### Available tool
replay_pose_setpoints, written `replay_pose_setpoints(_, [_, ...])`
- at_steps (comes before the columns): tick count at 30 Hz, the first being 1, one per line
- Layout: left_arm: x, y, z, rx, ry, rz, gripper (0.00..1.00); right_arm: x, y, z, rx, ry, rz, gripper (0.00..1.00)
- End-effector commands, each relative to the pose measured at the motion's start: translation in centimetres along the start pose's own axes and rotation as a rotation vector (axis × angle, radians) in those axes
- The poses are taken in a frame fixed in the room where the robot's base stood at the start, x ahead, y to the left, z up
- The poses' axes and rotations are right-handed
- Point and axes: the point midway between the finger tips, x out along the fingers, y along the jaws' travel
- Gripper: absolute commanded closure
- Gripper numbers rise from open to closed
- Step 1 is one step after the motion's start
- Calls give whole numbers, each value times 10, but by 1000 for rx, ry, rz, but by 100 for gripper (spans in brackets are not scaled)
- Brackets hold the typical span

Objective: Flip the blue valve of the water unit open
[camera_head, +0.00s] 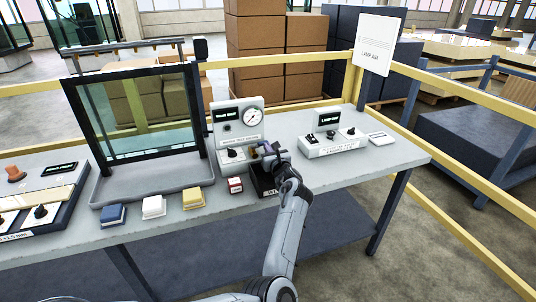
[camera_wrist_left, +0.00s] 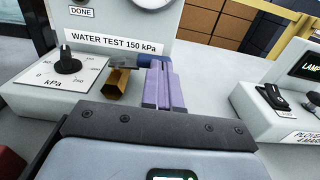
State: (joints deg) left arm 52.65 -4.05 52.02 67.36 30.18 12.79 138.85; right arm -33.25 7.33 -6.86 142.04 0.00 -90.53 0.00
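The water unit (camera_head: 238,127) is a pale box with a round gauge, a dial and a dark base box in front, near the middle of the bench. My left gripper (camera_head: 266,153) is at its lower right side. In the left wrist view, the blue valve handle (camera_wrist_left: 125,63) points right from above a brass fitting (camera_wrist_left: 118,84), beneath the "WATER TEST 150 kPa" label. The purple-grey fingers (camera_wrist_left: 159,78) of my left gripper are close together at the handle's right end and partly hide it. I cannot tell whether they touch it. My right gripper is not in view.
The lamp unit (camera_head: 335,142) stands to the right on the bench (camera_head: 400,152). A glass panel in a tray (camera_head: 150,183) stands to the left. Blue, white, yellow and red blocks line the front edge. A yellow rail (camera_head: 470,188) runs behind and to the right.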

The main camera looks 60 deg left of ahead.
Motion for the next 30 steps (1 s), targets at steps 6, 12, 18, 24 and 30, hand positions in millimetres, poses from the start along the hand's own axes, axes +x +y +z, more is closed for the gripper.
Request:
replay_pose_setpoints(6, [0,0,0,1,1,-1,100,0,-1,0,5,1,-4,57])
replay_pose_setpoints(12, [-3,-1,1,1,1,-1,100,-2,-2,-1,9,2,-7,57])
replay_pose_setpoints(18, [-25,-1,1,1,2,-2,100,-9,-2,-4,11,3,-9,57])
replay_pose_setpoints(24, [-60,-1,2,1,3,-3,100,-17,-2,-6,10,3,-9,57])
replay_pose_setpoints(30, [-90,-1,1,1,1,-2,100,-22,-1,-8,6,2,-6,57])
